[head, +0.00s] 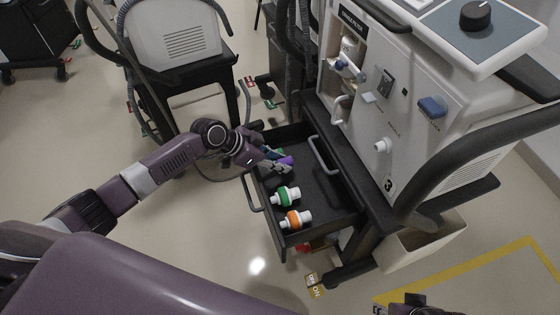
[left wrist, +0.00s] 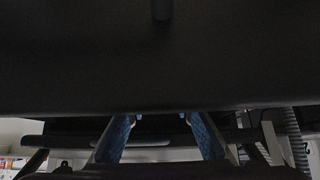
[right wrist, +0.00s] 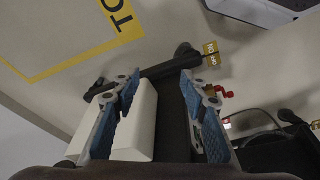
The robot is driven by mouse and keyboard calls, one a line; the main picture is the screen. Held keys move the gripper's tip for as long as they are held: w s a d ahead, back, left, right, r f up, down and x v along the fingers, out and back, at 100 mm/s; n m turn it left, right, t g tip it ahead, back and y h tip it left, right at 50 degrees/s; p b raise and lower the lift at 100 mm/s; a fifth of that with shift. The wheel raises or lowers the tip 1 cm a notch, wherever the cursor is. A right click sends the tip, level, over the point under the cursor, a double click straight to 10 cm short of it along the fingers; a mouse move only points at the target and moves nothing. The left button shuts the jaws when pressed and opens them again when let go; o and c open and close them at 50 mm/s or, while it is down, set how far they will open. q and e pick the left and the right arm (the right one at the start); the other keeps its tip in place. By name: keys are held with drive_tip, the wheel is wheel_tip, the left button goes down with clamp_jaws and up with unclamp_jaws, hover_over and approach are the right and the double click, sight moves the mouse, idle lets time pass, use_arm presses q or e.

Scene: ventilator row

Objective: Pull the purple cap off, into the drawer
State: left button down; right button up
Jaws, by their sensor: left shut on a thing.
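The purple cap (head: 287,160) shows at the fingertips of my left gripper (head: 277,160), over the far-left part of the open black drawer (head: 330,190). My left gripper is shut on it; the fingers hide much of it. I cannot tell whether it touches the drawer floor. In the left wrist view, the blue-padded fingers (left wrist: 163,120) reach under a large dark surface, and the cap is hidden. My right gripper (right wrist: 158,85) is open and empty in the right wrist view, above the floor. Part of it shows at the bottom of the head view (head: 408,303).
A green-banded white fitting (head: 287,196) and an orange-banded one (head: 296,219) lie in the drawer. The ventilator (head: 410,110) stands behind it, with a white port (head: 382,146) and a dark curved handle (head: 450,155). A beige bin (head: 425,245) stands at right.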

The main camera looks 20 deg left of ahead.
use_arm(q)
drive_tip(key=shift+f+b, duration=0.55)
drive_tip(key=shift+f, duration=0.2)
use_arm(e)
drive_tip(key=shift+v, duration=2.4)
drive_tip(key=shift+w, duration=0.1)
use_arm(q)
drive_tip(key=c, duration=1.6)
unclamp_jaws()
